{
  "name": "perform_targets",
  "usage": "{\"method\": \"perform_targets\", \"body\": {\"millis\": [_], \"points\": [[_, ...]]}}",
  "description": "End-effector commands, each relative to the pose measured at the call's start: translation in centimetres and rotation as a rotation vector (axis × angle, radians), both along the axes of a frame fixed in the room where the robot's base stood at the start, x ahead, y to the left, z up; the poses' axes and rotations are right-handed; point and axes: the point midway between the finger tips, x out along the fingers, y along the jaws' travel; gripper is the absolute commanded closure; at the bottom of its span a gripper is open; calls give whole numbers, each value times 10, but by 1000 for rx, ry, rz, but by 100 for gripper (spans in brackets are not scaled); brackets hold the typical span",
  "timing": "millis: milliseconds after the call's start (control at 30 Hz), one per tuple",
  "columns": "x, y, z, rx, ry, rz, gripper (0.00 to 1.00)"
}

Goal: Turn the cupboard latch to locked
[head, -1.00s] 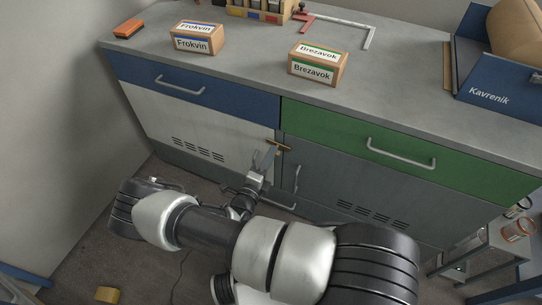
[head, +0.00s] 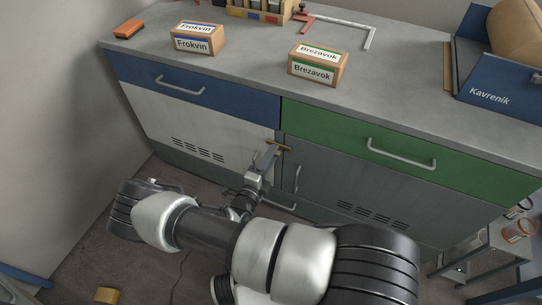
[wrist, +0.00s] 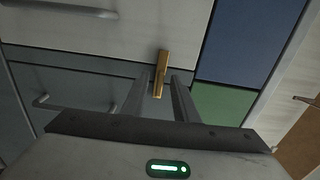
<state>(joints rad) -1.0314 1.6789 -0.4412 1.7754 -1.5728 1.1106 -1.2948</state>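The brass cupboard latch (head: 280,147) lies crosswise near the top of the seam between the white door (head: 195,125) and the grey door (head: 340,180). In the wrist view the latch (wrist: 161,72) reaches from the white panel across the seam. My gripper (head: 272,152) is at the latch, coming from below. In the wrist view my gripper (wrist: 160,80) is open, with one finger on each side of the latch's near end. Gaps seem to show between latch and fingers; contact cannot be told for certain.
A blue drawer (head: 190,88) and a green drawer (head: 385,148) sit just above the doors. The grey door's upright handle (head: 296,178) is close to my gripper's right. Boxes labelled Frokvin (head: 197,40) and Brezavok (head: 318,66) stand on the bench top.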

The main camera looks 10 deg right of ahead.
Motion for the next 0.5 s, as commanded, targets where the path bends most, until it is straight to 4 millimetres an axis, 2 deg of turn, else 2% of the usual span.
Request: {"method": "perform_targets", "body": {"millis": [300, 500], "points": [[-2, 3, 1, 2, -1, 1, 73], [-27, 21, 2, 2, -1, 3, 73]]}}
